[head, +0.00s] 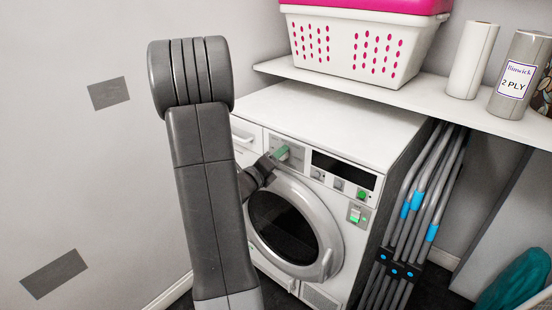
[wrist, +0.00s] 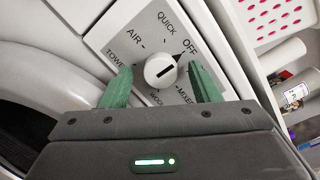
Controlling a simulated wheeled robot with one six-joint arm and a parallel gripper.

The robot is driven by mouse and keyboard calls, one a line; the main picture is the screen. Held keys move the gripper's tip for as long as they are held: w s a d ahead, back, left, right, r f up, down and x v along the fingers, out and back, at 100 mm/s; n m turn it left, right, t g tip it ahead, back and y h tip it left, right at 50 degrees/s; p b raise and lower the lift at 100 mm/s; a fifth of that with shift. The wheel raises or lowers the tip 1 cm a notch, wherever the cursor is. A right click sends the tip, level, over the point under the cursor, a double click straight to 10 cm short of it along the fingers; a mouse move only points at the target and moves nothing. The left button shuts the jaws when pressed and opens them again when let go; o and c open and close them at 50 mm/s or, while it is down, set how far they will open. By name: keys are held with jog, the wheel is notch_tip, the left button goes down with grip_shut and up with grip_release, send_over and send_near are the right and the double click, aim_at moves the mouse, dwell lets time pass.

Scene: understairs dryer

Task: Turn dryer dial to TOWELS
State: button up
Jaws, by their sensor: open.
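The dryer (head: 340,115) is a white front-loader with a round dark door, in the middle of the head view. Its dial (wrist: 160,71) is a round white knob with a black bar, on a grey panel in the wrist view. A black pointer at the knob's edge points toward OFF. The TOWELS label (wrist: 116,60) is at the left, partly covered by a green finger. AIR, QUICK and MIXED also show. My gripper (wrist: 160,74) is open, with one green finger on each side of the knob; contact is unclear. In the head view my gripper (head: 280,155) is at the control panel, and the dial is hard to make out.
A dark display, a green button (head: 361,195) and a green switch (head: 355,214) are right of the dial. A shelf (head: 400,98) above holds a white and pink laundry basket (head: 360,45) and paper rolls. Folded grey racks (head: 420,205) stand right of the dryer.

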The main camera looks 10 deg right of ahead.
jog(key=shift+w, duration=0.1)
jog(key=c, duration=1)
jog(key=shift+n, duration=0.3)
jog(key=shift+f+n+g+h+p, duration=0.1)
jog(key=shift+n+g+h+p, duration=0.35)
jog(key=shift+n+p, duration=2.65)
jog(key=shift+f+n+g+p, duration=0.1)
jog(key=shift+n+g+p, duration=0.9)
jog(key=shift+n, duration=3.9)
jog(key=shift+n+g+h+p, duration=0.3)
jog(key=shift+n+p, duration=2.15)
jog(key=shift+n, duration=1.55)
